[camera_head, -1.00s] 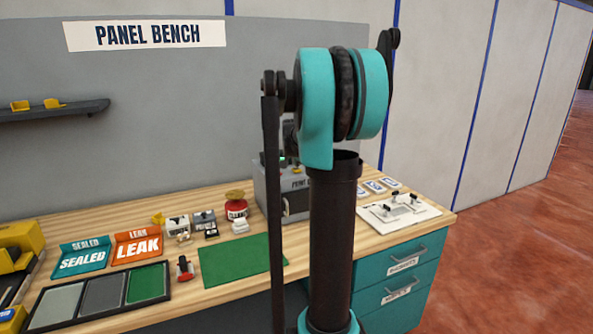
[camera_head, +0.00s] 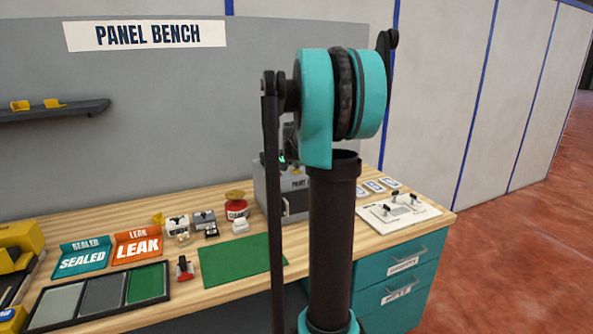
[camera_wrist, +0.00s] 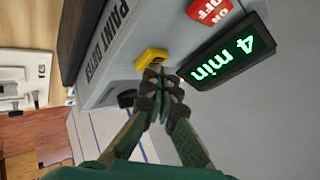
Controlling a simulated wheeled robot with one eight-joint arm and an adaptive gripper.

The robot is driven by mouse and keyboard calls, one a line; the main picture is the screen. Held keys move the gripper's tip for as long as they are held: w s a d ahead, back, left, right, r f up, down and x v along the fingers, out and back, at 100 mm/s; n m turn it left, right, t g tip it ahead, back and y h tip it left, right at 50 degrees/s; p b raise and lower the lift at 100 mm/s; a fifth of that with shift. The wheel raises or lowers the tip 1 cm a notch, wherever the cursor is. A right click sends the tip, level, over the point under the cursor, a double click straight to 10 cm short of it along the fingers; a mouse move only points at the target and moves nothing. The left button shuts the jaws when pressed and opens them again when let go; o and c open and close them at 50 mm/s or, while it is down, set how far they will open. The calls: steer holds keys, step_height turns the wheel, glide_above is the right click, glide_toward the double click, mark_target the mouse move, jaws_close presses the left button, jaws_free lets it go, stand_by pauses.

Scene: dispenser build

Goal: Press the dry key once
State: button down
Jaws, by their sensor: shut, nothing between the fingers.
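The grey paint dryer (camera_head: 268,190) stands on the bench, partly hidden behind my arm. In the wrist view its top face (camera_wrist: 125,62) carries a yellow key (camera_wrist: 152,59), a red OFF switch (camera_wrist: 209,11) and a lit display (camera_wrist: 226,60) reading "4 min" in green. No lettering on the yellow key is readable. My gripper (camera_wrist: 165,80) is shut and empty, its fingertips right by the lower edge of the yellow key. I cannot tell whether they touch it.
A black part (camera_wrist: 127,98) sits beside the yellow key. On the bench are a green mat (camera_head: 240,256), a red-and-yellow button (camera_head: 236,207), SEALED (camera_head: 83,262) and LEAK (camera_head: 138,249) trays, and a white fixture board (camera_head: 425,211) at the right.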

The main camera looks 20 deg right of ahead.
steer(key=shift+r, duration=0.9)
steer(key=shift+r, duration=0.1)
steer(key=shift+r, duration=2.4)
steer(key=shift+f, duration=0.1)
